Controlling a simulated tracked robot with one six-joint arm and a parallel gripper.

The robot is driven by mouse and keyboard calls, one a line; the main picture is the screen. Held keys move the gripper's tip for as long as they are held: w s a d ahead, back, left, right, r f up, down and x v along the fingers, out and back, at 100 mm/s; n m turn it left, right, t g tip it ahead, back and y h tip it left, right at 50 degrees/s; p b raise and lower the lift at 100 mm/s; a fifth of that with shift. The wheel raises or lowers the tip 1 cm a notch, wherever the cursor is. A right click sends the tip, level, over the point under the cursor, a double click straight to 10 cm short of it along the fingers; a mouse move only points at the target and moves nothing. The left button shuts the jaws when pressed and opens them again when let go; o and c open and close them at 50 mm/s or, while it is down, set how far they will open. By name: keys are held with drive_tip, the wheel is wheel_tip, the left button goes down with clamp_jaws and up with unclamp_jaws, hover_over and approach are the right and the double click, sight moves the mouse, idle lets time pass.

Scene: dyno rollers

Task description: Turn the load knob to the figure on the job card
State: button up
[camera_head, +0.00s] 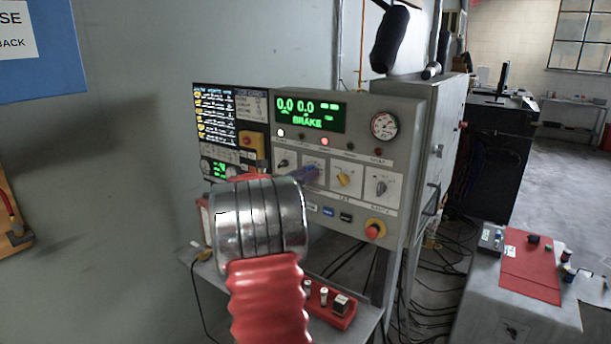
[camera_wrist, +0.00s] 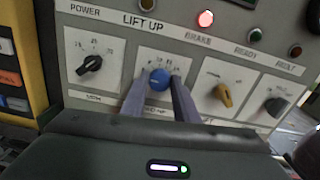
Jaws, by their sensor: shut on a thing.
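The grey control panel (camera_head: 405,110) has a row of knobs on white plates. In the wrist view, a blue knob (camera_wrist: 159,79) stands between a black knob (camera_wrist: 91,65) and a yellow knob (camera_wrist: 222,95). A dark grey knob (camera_wrist: 275,105) is further right. My gripper (camera_wrist: 159,85) is shut on the blue knob, one finger on each side. The scale figures around it are too small to read. In the head view my arm partly hides the panel. I cannot pick out the job card with its figure.
The green display (camera_head: 310,113) reads 0.0 0.0 and BRAKE. A red lamp (camera_wrist: 205,19) is lit above the knobs. A red emergency button (camera_head: 374,231) sits low on the panel. A red tray (camera_head: 335,310) lies on the shelf below. Cables hang under the panel.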

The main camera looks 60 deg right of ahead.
drive_tip(key=n, duration=0.5)
drive_tip(key=shift+w+f, duration=0.15)
drive_tip(key=shift+f, duration=0.2)
drive_tip(key=o, duration=0.8)
drive_tip(key=shift+o, duration=1.3)
drive_tip(key=shift+r, duration=0.2)
drive_tip(key=w+a, duration=0.2)
drive_tip(key=a, duration=1.1)
drive_tip(key=shift+a, duration=0.35)
